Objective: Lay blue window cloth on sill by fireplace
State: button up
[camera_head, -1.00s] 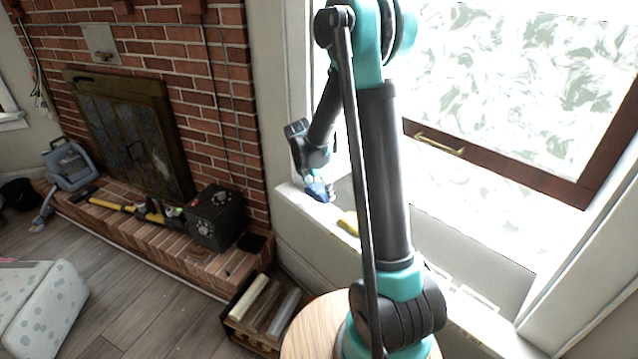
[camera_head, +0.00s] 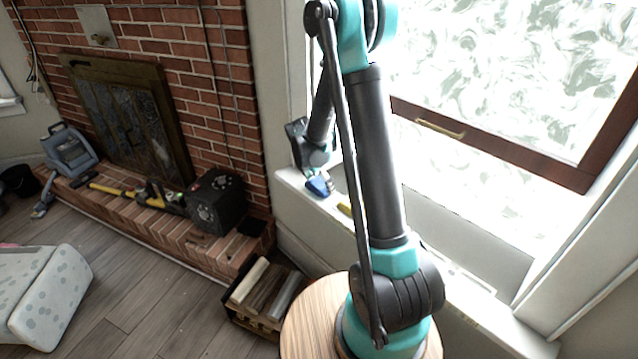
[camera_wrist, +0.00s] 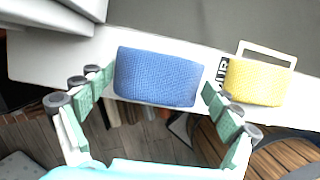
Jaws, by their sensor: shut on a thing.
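The blue window cloth (camera_wrist: 157,77) is a folded, woven pad between the fingertips of my gripper (camera_wrist: 152,88) in the wrist view. In the head view the cloth (camera_head: 320,184) is a small blue patch just below my gripper (camera_head: 318,172), over the left end of the white sill (camera_head: 335,207) by the brick fireplace (camera_head: 215,100). My gripper is shut on the cloth. The cloth is over or against the sill; I cannot tell whether it touches it.
A yellow cloth (camera_wrist: 257,82) lies on the sill to the right, beside a pale frame-like piece. A crate of rolls (camera_head: 265,295) stands on the floor below. A black box (camera_head: 216,201) and tools sit on the hearth. The window (camera_head: 500,80) rises behind the sill.

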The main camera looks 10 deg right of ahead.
jog(key=shift+f, duration=0.6)
dwell(0.5)
jog(key=o, duration=0.9)
jog(key=shift+c, duration=0.2)
jog(key=v, duration=1.2)
jog(key=s+d+f+m+t+y, duration=0.1)
jog(key=s+d+m, duration=0.2)
jog(key=s+m, duration=0.9)
jog(key=s+d+f+m+t+y, duration=0.1)
jog(key=s+d+m, duration=0.3)
jog(key=s+m, duration=0.8)
jog(key=shift+m+y, duration=0.3)
jog(key=shift+y, duration=0.2)
